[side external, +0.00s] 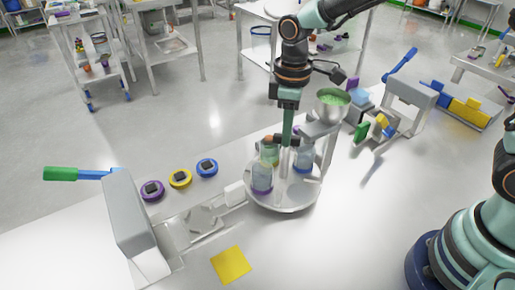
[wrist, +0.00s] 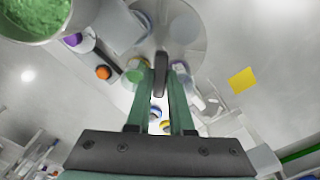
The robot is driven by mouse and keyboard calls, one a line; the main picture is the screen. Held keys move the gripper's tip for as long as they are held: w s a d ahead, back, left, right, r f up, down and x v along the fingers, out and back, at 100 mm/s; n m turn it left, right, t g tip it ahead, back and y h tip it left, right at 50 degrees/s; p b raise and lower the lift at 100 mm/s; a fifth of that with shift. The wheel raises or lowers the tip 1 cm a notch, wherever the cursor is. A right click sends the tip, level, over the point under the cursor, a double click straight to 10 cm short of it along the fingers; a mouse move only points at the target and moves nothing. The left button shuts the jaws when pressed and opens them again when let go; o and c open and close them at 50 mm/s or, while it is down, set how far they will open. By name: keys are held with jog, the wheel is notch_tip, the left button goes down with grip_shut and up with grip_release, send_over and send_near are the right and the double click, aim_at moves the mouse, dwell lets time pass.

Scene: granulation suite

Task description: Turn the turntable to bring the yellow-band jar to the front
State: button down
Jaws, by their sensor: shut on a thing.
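The turntable (side external: 283,207) is a round pale disc on the bench; its plate also shows in the wrist view (wrist: 190,50). Clear jars stand on it. The near-left one (side external: 262,180) has a purple band, and a bluish one (side external: 304,157) stands at right. A greenish jar (side external: 269,153) stands behind, partly hidden; in the wrist view it (wrist: 137,73) seems to have a yellowish-green band, but I cannot be sure it is the yellow one. My gripper (side external: 286,140) points down over the turntable's middle. In the wrist view its fingers (wrist: 161,82) are shut on a dark grey handle (wrist: 160,72).
A yellow square (side external: 231,265) lies on the bench in front of the turntable. A bowl of green granules (side external: 333,101) stands close behind right. Purple (side external: 152,190), yellow (side external: 180,178) and blue (side external: 207,168) ringed pieces lie left. A grey block with a green-ended lever (side external: 130,220) stands farther left.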

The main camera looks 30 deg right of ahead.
jog(key=shift+r, duration=0.15)
jog(key=c, duration=0.8)
grip_release()
notch_tip(320, 180, up, 12)
jog(key=s+d+f+m+t, duration=0.1)
jog(key=s+d+m+t, duration=0.4)
jog(key=s+d+m, duration=0.4)
jog(key=s+d, duration=0.1)
jog(key=d, duration=0.3)
jog(key=shift+t, duration=0.3)
